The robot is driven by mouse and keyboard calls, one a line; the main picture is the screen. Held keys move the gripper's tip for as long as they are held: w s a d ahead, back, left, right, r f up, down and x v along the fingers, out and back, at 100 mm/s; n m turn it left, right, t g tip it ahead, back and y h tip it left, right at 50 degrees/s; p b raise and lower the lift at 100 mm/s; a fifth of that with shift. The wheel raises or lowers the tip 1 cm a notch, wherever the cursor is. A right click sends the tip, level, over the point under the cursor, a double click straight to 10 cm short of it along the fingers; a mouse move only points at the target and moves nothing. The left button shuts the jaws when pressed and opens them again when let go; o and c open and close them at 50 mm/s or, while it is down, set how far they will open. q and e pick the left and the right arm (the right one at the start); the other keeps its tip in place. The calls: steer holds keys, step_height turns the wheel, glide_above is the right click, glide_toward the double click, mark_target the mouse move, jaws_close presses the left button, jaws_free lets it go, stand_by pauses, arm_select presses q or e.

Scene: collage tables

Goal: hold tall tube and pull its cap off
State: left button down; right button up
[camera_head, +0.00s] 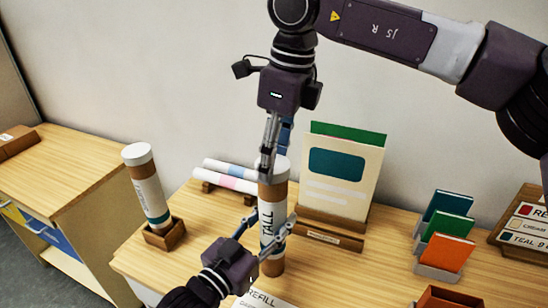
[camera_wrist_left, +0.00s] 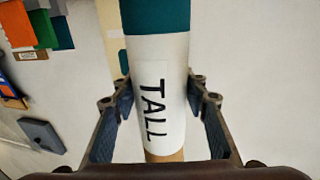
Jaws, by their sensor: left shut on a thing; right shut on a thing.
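The tall tube (camera_head: 271,214) stands upright on the table, brown with a white label reading TALL and a teal band. Its white cap (camera_head: 281,168) sits on top. My left gripper (camera_head: 272,243) is shut around the tube's lower body. In the left wrist view the tube (camera_wrist_left: 160,92) lies between both fingers of my left gripper (camera_wrist_left: 155,110). My right gripper (camera_head: 272,165) points down from above and is shut on the cap, its fingers partly hiding it. Whether there is any gap between cap and tube I cannot tell.
Another capped tube (camera_head: 150,188) leans in a wooden holder (camera_head: 165,236) at the left. Rolled papers (camera_head: 228,175) lie behind. A card stand (camera_head: 342,175) is close to the right. Coloured cards (camera_head: 447,228) and a sign rack (camera_head: 525,222) stand farther right.

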steer(key=shift+r, duration=0.25)
steer(key=shift+r, duration=0.9)
steer(key=shift+r, duration=2)
arm_select(q)
steer(key=c, duration=1.1)
jaws_free()
steer(key=v, duration=1.2)
